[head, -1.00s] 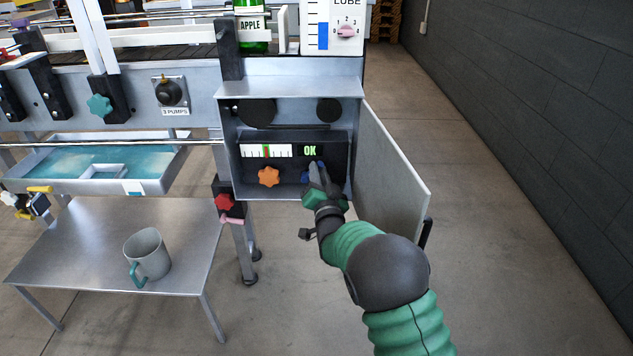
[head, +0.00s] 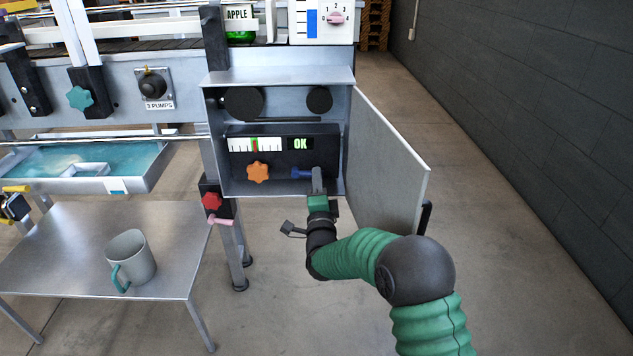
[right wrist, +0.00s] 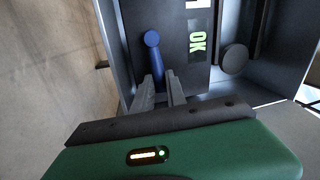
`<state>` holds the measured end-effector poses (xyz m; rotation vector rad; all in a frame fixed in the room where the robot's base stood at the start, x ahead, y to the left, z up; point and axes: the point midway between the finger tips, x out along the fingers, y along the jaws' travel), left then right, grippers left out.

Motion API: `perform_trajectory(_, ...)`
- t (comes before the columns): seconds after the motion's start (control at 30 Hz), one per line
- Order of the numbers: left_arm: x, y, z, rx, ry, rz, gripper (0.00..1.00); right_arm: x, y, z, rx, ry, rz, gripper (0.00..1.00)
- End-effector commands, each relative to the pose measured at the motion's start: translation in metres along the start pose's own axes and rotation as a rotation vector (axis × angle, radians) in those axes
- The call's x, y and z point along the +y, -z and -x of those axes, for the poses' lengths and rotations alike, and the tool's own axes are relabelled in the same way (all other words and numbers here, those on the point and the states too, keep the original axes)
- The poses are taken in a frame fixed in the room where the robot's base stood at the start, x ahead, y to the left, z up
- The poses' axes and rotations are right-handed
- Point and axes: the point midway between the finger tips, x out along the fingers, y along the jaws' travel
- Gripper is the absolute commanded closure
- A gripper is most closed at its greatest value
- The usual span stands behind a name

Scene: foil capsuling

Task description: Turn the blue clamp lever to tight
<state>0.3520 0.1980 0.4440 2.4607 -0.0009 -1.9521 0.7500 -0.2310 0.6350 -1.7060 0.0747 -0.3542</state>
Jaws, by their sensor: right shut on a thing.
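The blue clamp lever (head: 301,174) is on the dark panel inside the open metal box, below the lit OK display (head: 300,143). It lies about level, its round end at the left and its handle reaching right. My right gripper (head: 317,181) is shut on the handle. In the right wrist view the lever (right wrist: 153,50) runs down between the two fingers (right wrist: 160,92), which hide its far end. Any tight marking by the lever cannot be made out. My left gripper is not in view.
An orange star knob (head: 257,172) sits left of the lever under a white gauge (head: 255,144). The box's open door (head: 385,160) stands close to the right of my arm. A grey mug (head: 132,258) stands on the low metal table (head: 70,240).

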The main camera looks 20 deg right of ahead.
Motion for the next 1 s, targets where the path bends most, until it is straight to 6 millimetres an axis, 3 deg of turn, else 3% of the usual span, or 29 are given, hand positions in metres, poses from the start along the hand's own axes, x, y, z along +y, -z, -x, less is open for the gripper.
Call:
perform_trajectory(0.1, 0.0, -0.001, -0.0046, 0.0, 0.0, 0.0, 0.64, 0.0083, 0.0009, 0.0017, 0.011, -0.008, -0.042, 1.0)
perform_trajectory(0.73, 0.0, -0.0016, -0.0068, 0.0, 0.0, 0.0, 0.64, 0.0118, 0.0007, 0.0024, 0.022, -0.012, -0.096, 1.0)
perform_trajectory(0.77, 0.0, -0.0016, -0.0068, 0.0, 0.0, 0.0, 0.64, 0.0119, 0.0007, 0.0024, 0.022, -0.012, -0.096, 0.82)
perform_trajectory(0.8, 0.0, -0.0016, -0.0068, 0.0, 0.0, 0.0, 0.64, 0.0121, 0.0006, 0.0025, 0.023, -0.013, -0.095, 0.77)
perform_trajectory(0.9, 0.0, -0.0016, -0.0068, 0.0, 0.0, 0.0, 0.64, 0.0112, 0.0004, 0.0023, 0.022, -0.011, -0.095, 0.64)
perform_trajectory(1.0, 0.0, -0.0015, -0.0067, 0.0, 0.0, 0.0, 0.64, 0.0097, 0.0001, 0.002, 0.021, -0.008, -0.096, 0.61)
